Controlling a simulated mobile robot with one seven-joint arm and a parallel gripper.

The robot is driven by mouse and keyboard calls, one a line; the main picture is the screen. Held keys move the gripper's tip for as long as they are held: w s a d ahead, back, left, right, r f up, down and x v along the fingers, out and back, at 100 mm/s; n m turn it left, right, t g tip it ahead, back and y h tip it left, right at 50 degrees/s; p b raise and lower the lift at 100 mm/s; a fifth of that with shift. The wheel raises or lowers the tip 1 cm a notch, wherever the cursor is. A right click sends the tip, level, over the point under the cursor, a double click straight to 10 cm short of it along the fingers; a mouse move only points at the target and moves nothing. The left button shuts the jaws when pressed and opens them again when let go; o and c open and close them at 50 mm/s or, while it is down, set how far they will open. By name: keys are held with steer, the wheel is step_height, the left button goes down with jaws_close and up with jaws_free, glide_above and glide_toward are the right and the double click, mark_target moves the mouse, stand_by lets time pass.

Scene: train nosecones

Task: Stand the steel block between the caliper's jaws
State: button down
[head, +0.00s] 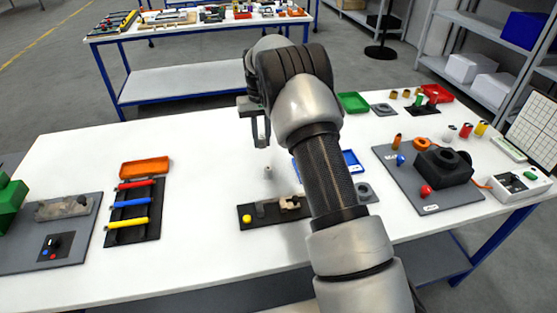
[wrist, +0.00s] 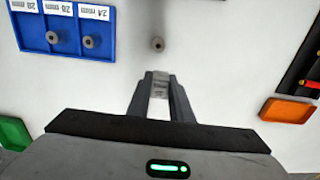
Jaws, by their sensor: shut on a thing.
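My gripper (head: 260,143) is above the white table, pointing down. In the wrist view my gripper (wrist: 160,82) is shut on a small pale grey block (wrist: 159,86), which looks like the steel block; it sits between the fingertips. In the head view the block is too small to make out. I cannot tell for sure which thing is the caliper. A dark board (head: 248,223) with a tan, jaw-like piece (head: 291,203) and a yellow knob (head: 247,218) lies in front of my gripper, partly hidden by my arm.
A small grey cylinder (wrist: 157,43) stands alone on the table. A blue tray (wrist: 33,40) with labels and two grey cylinders is beside it. An orange tray (head: 145,167) and a dark rack (head: 150,195) lie left. A grey mat (head: 440,200) with a black housing (head: 443,168) lies right.

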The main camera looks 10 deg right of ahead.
step_height(320, 180, down, 10)
steer(key=shift+r, duration=0.15)
steer(key=c, duration=1.6)
jaws_free()
